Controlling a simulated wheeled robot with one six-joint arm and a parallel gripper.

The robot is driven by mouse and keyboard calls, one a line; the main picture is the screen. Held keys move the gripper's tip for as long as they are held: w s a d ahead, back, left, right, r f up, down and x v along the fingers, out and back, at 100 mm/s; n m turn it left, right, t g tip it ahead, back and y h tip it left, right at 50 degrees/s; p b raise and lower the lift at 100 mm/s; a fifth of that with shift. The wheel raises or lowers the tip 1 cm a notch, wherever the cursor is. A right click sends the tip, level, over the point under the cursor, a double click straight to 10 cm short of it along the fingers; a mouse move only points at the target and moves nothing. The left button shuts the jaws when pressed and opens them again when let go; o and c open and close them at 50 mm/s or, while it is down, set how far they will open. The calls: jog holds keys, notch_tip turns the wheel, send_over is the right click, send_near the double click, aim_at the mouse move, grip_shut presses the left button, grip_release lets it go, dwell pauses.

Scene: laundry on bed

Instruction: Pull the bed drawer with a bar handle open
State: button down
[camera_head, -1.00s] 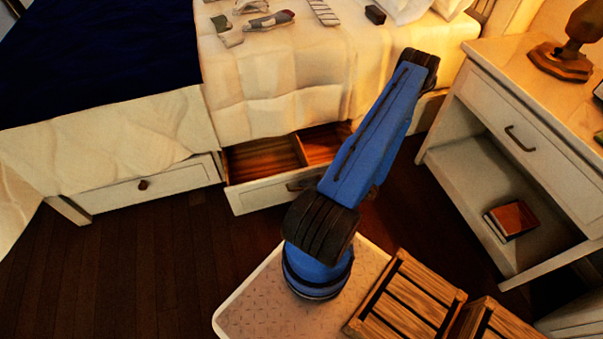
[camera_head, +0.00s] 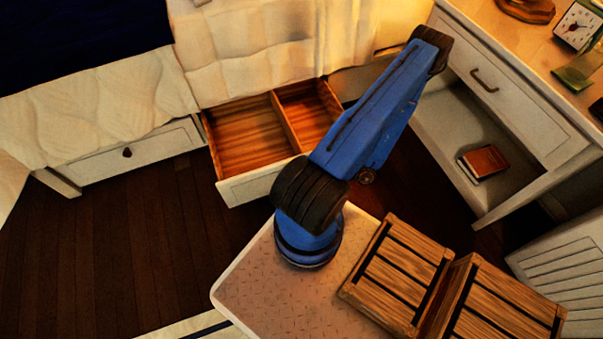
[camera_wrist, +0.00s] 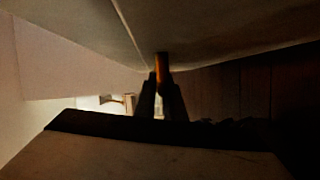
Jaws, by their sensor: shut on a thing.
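The bed drawer (camera_head: 247,188) stands well out from under the bed in the head view, with its wooden inside showing. A divider splits it into two compartments, both empty where I can see. My blue arm crosses in front of the right part of its front and hides the handle there. In the dim wrist view, my gripper (camera_wrist: 162,88) is shut on the bar handle (camera_wrist: 162,66), which shows as a lit orange-brown piece at the fingertips against a pale panel. The gripper is hidden behind the arm in the head view.
A second bed drawer with a round knob (camera_head: 127,152) is shut at the left. A nightstand (camera_head: 520,125) with a book (camera_head: 483,161) on its shelf stands at the right. Wooden crates (camera_head: 398,275) sit on my base's top. Dark floor (camera_head: 120,240) is clear at the left.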

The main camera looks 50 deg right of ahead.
jog(key=shift+d, duration=0.15)
jog(key=c, duration=1.8)
grip_release()
jog(key=shift+r, duration=0.1)
jog(key=shift+c, duration=0.2)
jog(key=v, duration=1.7)
jog(key=shift+s, duration=0.25)
jog(key=shift+d, duration=0.1)
